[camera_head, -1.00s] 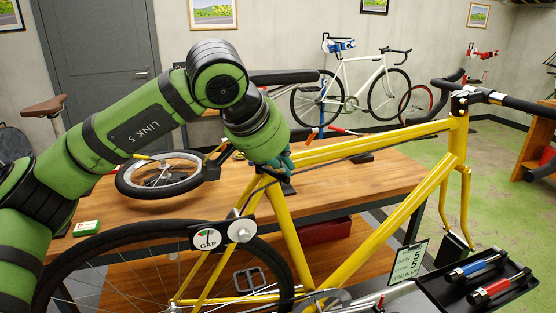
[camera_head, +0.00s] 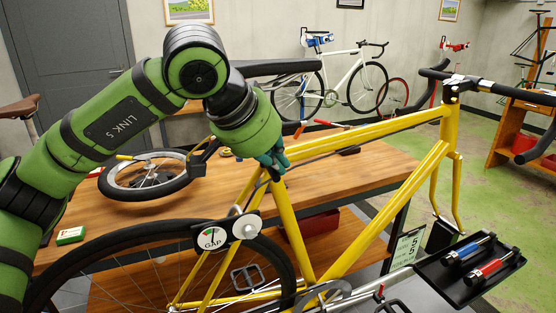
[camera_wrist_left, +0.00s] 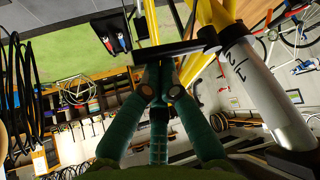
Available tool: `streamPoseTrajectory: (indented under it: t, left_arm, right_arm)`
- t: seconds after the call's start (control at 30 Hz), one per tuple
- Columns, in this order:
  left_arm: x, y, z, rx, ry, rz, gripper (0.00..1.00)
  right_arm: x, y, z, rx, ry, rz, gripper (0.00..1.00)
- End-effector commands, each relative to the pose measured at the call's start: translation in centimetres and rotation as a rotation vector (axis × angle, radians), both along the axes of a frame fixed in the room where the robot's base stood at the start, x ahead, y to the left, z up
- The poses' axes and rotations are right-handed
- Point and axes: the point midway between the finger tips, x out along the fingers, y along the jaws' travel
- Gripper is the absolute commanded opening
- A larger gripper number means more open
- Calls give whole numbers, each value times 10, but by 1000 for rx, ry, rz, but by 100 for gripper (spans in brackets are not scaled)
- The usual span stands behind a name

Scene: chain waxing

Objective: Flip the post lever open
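The yellow bike frame (camera_head: 285,215) stands in front of me. My left gripper (camera_head: 274,163) is at the top of its seat tube, where arm and fingers hide the clamp area. In the left wrist view, the teal fingers (camera_wrist_left: 164,84) converge with their tips together at a black bar (camera_wrist_left: 178,50), which looks like the post lever and lies across just past them. Whether the tips touch or grip it is unclear. The bar runs toward the yellow tubes. A pale seat post (camera_wrist_left: 262,88) with markings is at right. My right gripper is in neither current view.
A wooden bench (camera_head: 345,180) behind the frame holds a small wheel (camera_head: 150,176) and a green box (camera_head: 70,235). A round gap gauge (camera_head: 211,238) is near the rear wheel. A black tray (camera_head: 455,285) with red and blue tools is at lower right.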

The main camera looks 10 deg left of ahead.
Motion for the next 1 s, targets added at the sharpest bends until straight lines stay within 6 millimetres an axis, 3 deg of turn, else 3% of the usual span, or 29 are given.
streamPoseTrajectory:
  t: [0.57, 1.0]
  left_arm:
    - [-3, 2, 4, 0, 0, 1, 0]
    - [-49, 25, 71, -1, -4, 1, 0]
  right_arm:
    - [1, 0, 0, 0, -1, 3, 40]
    - [0, 1, 0, 1, 0, 1, 40]
